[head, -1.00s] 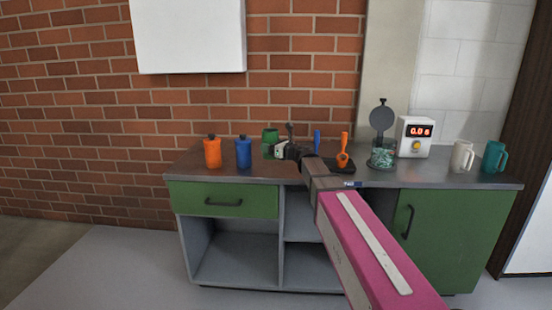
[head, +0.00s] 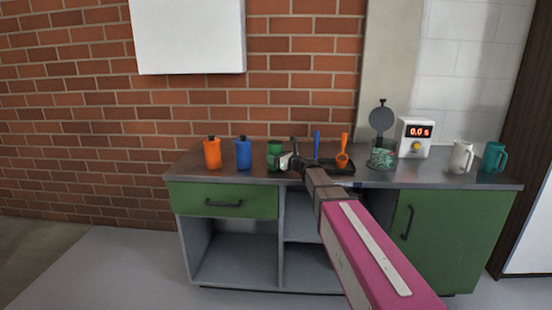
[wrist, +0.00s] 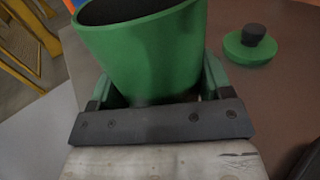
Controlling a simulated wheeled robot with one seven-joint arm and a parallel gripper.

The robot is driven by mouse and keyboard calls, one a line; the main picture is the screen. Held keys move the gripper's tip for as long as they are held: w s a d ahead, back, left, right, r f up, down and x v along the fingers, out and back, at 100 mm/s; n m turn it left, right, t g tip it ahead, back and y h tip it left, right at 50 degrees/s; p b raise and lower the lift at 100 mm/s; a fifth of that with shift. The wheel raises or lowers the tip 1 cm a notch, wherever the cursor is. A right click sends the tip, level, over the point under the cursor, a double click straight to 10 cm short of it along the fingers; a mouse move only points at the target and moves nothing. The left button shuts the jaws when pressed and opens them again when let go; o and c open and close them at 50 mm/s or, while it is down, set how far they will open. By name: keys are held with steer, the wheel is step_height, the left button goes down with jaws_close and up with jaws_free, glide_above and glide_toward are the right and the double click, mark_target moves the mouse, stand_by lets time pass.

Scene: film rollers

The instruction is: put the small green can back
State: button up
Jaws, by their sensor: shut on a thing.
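The small green can (head: 274,147) stands about upright at the counter, right of the blue bottle. In the wrist view the can (wrist: 145,50) is without a lid, its dark inside showing at the top edge. My gripper (head: 278,161) is shut on the can, with a green finger on each side of it in the wrist view (wrist: 158,85). The can's base is hidden, so I cannot tell whether it touches the counter. A green lid with a black knob (wrist: 250,46) lies apart, right of the can in the wrist view.
An orange bottle (head: 212,154) and a blue bottle (head: 243,154) stand left of the can. A dark tray (head: 338,167) with blue and orange scoops is right.

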steer(key=o, duration=1.2)
steer(key=shift+f, duration=0.1)
steer(key=v, duration=1.2)
